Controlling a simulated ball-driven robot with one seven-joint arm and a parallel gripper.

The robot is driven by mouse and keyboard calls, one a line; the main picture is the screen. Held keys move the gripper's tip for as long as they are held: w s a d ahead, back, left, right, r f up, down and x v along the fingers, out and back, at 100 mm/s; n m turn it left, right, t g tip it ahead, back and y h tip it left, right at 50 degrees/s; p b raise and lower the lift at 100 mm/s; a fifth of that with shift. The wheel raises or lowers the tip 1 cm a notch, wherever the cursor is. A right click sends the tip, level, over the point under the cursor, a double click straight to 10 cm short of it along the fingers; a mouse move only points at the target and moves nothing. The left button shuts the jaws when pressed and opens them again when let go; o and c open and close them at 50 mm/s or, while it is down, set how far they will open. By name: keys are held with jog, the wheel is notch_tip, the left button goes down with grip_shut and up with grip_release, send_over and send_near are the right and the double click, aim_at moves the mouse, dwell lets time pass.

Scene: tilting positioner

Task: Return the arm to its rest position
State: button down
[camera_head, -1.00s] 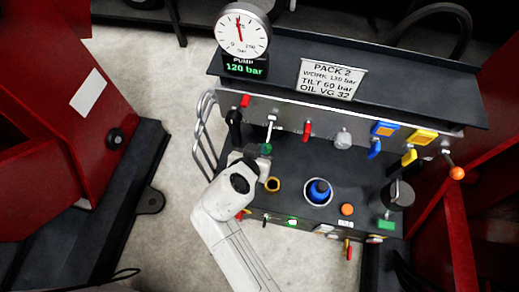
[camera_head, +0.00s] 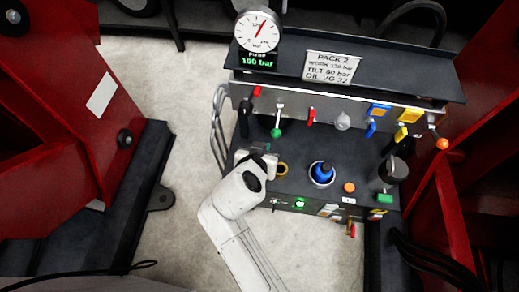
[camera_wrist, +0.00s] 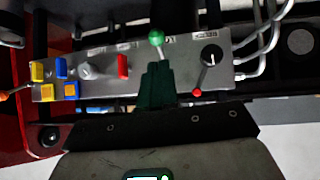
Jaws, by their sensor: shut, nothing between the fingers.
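My white arm reaches up from the bottom in the head view, with my gripper (camera_head: 260,152) over the front left of the power pack (camera_head: 300,165). In the wrist view, the dark green fingers of my gripper (camera_wrist: 157,75) are together, with nothing seen between them. The green-knobbed lever (camera_head: 276,133) is just above my gripper in the head view. In the wrist view, its green knob (camera_wrist: 156,38) shows just beyond the fingertips; whether they touch is unclear.
Red frames (camera_head: 70,120) flank the pack. Pale floor (camera_head: 180,90) is clear left of it.

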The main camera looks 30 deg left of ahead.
jog(key=shift+s, duration=0.1)
dwell(0.3)
jog(key=s+d+f+m+g+h, duration=0.1)
jog(key=s+d+f+g+h, duration=0.15)
jog(key=d, duration=1.05)
jog(key=s+d+f+m+g+h, duration=0.1)
jog(key=s+d+f+m+g, duration=0.15)
jog(key=d, duration=1.05)
jog(key=s+d+r+g+y, duration=0.1)
jog(key=s+d+g, duration=0.2)
jog(key=s+d, duration=1.3)
jog(key=shift+s+g, duration=0.4)
jog(key=shift+s, duration=0.05)
jog(key=c, duration=1.9)
grip_release()
jog(key=shift+r+y, duration=0.1)
jog(key=shift+y, duration=0.15)
